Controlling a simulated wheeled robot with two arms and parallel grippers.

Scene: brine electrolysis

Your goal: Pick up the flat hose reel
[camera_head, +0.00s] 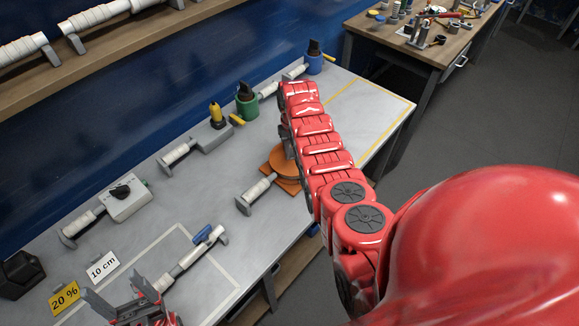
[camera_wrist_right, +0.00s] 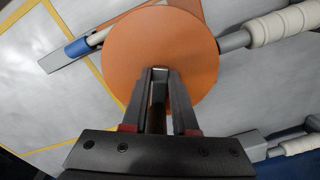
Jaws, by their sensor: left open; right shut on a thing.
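The flat hose reel appears to be the round orange disc (camera_head: 284,165) on the worktop, partly hidden behind my right arm in the head view. An orange plate shows under it. In the right wrist view the disc (camera_wrist_right: 155,45) fills the upper middle. My right gripper (camera_wrist_right: 160,75) is over the disc, its fingers shut on a small grey upright piece at the disc's centre. In the head view that grip is hidden by my arm. My left gripper (camera_head: 112,283) is open and empty at the lower left, above the worktop.
A white-wrapped pipe (camera_head: 257,190) lies right beside the disc. A blue-handled valve pipe (camera_head: 200,250), a grey box (camera_head: 128,200) and a green-based fitting (camera_head: 246,103) stand on the worktop (camera_head: 215,200). Yellow (camera_head: 65,297) and white (camera_head: 103,267) signs stand at the left.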

